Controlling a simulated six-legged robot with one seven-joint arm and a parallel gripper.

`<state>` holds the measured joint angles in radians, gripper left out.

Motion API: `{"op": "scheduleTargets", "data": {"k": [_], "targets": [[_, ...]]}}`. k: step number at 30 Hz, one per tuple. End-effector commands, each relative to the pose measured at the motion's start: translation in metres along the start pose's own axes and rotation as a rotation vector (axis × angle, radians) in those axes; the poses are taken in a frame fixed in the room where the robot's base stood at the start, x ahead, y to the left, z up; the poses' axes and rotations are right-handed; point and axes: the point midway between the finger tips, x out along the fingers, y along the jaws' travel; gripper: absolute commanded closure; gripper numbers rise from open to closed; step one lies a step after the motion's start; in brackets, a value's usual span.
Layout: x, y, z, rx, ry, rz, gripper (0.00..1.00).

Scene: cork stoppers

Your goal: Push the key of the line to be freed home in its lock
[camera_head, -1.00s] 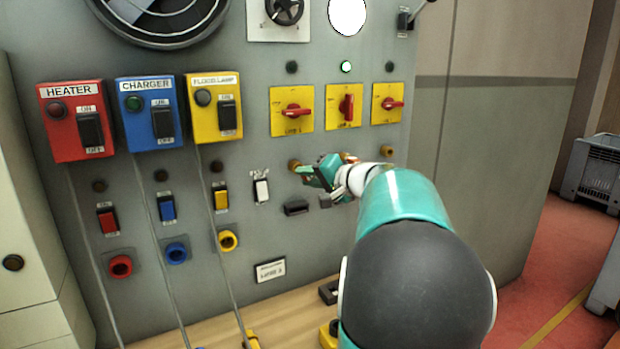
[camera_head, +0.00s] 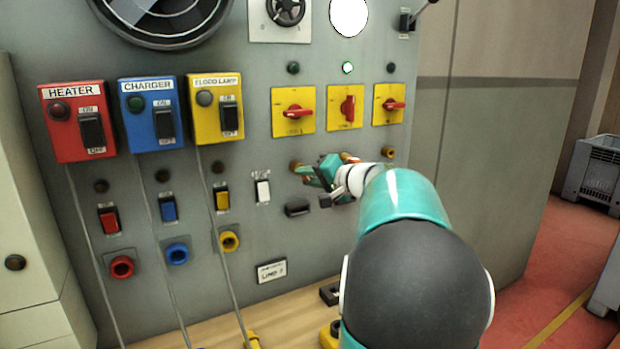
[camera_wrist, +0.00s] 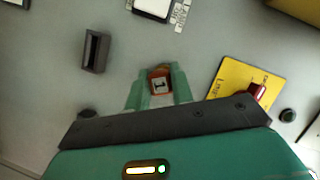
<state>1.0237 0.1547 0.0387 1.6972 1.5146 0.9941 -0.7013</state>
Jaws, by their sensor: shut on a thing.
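My gripper (camera_head: 310,175) is at the panel, at the brass lock (camera_head: 296,166) under the left yellow rotary switch (camera_head: 280,118). In the wrist view my gripper (camera_wrist: 158,88) is shut on an orange-brown key (camera_wrist: 158,72) with a pale tag that seems to read 1. How deep the key sits in the lock is hidden. The left switch's red handle lies level. The middle rotary switch (camera_head: 333,118) has its handle upright, and the right one (camera_head: 380,116) lies level. Something orange-red shows behind my gripper under the middle switch; a brass lock (camera_head: 388,152) shows under the right one.
The green lamp (camera_head: 347,69) above the middle switch is lit; its neighbours are dark. A dark slotted block (camera_head: 297,209) juts out below my gripper, also in the wrist view (camera_wrist: 95,52). A white rocker switch (camera_head: 263,191) is left of it. A small placard (camera_head: 271,270) is hard to read.

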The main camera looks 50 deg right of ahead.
Motion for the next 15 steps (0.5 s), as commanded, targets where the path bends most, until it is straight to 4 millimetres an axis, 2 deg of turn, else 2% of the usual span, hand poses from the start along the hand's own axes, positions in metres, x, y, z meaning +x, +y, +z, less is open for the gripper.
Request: {"op": "scheduleTargets", "data": {"k": [15], "targets": [[0.0064,-0.0003,-0.0029,0.000,0.000,0.000,0.99]]}}
